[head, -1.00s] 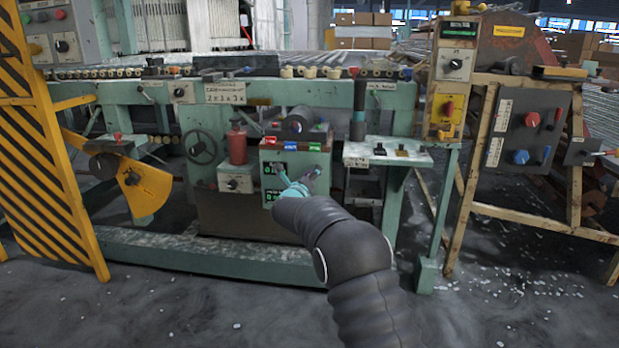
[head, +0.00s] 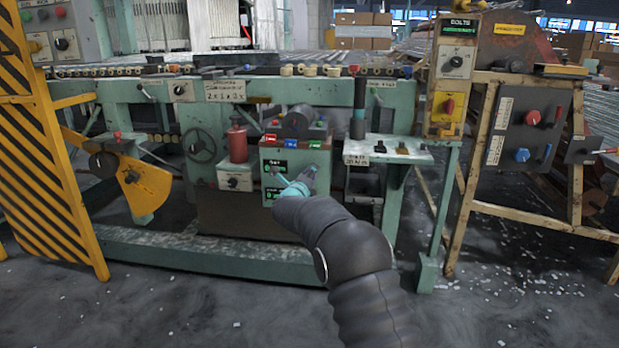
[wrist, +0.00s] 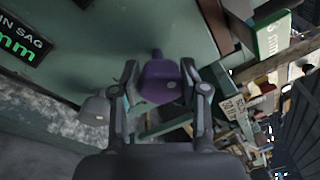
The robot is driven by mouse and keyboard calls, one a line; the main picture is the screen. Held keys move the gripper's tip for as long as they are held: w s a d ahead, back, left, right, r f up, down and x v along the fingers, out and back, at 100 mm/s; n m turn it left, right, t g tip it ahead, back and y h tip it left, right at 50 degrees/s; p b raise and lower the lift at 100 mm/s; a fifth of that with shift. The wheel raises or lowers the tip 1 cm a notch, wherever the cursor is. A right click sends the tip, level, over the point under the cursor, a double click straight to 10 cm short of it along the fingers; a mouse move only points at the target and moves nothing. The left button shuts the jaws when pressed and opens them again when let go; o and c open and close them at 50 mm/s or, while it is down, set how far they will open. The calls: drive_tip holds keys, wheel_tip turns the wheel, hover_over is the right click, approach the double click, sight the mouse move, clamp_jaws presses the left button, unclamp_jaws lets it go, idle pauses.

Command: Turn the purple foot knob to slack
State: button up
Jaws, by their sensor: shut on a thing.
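The purple foot knob (wrist: 160,82) sits in the middle of the wrist view, in front of a green panel. It has a wide rounded body with a narrower stub at its top. My gripper (wrist: 160,78) has one finger on each side of it and is shut on it. In the head view my gripper (head: 300,183) is at the front of the green control box (head: 287,160), below its coloured labels. There the hand and arm hide most of the knob. I cannot read any pointer mark on the knob.
A dark display with green digits (wrist: 20,45) is at the wrist view's upper left. A green-and-white label block (wrist: 272,38) is at its upper right. In the head view, a red bottle (head: 237,145) and handwheel (head: 200,147) stand left of the box. A small shelf (head: 390,150) juts out at right.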

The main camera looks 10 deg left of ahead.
drive_tip(key=n+b, duration=0.1)
drive_tip(key=n, duration=0.3)
drive_tip(key=shift+n+t, duration=0.3)
drive_tip(key=shift+n, duration=0.1)
drive_tip(key=n, duration=0.4)
drive_tip(key=shift+y+b, duration=0.35)
drive_tip(key=shift+y, duration=0.05)
drive_tip(key=n, duration=0.5)
drive_tip(key=shift+t+y, duration=0.3)
drive_tip(key=shift+t, duration=0.1)
drive_tip(key=n+y, duration=0.1)
drive_tip(key=n, duration=0.3)
drive_tip(key=shift+d, duration=0.1)
drive_tip(key=n+p, duration=0.1)
drive_tip(key=n, duration=0.4)
drive_tip(key=shift+y, duration=0.4)
drive_tip(key=shift+n+y+p, duration=0.3)
drive_tip(key=shift+n+p, duration=0.6)
drive_tip(key=shift+n, duration=1.6)
